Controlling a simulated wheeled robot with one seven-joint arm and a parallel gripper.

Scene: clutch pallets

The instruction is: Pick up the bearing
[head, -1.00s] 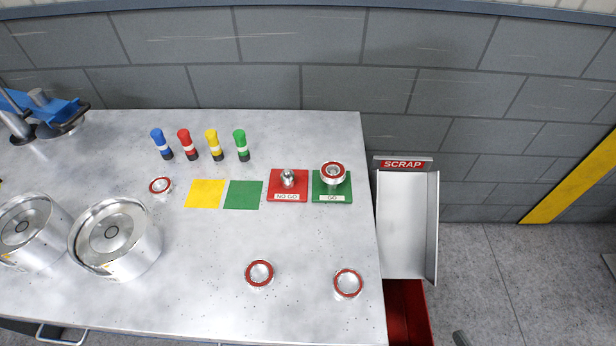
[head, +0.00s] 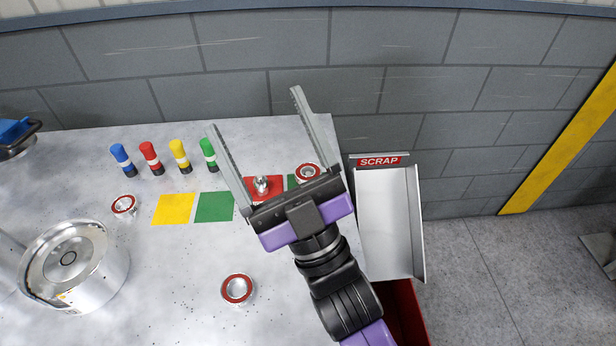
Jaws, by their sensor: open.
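Three metal bearings with red rings show in the head view. One bearing (head: 308,172) sits on the GO gauge on its green plate. A second bearing (head: 237,289) lies on the table front, left of my arm. A third bearing (head: 124,205) lies left of the yellow square. My gripper (head: 255,109) is open and empty, its two long fingers spread wide and pointing toward the back wall. It appears above the gauges, with the NO GO gauge (head: 261,185) seen between the fingers. The GO plate is largely hidden. My arm covers the table's front right.
A scrap chute (head: 388,225) stands right of the table, above a red bin (head: 408,315). Several coloured markers (head: 180,155) stand at the table's back. Yellow (head: 173,209) and green (head: 214,207) squares lie before them. A large metal housing (head: 75,265) stands at left.

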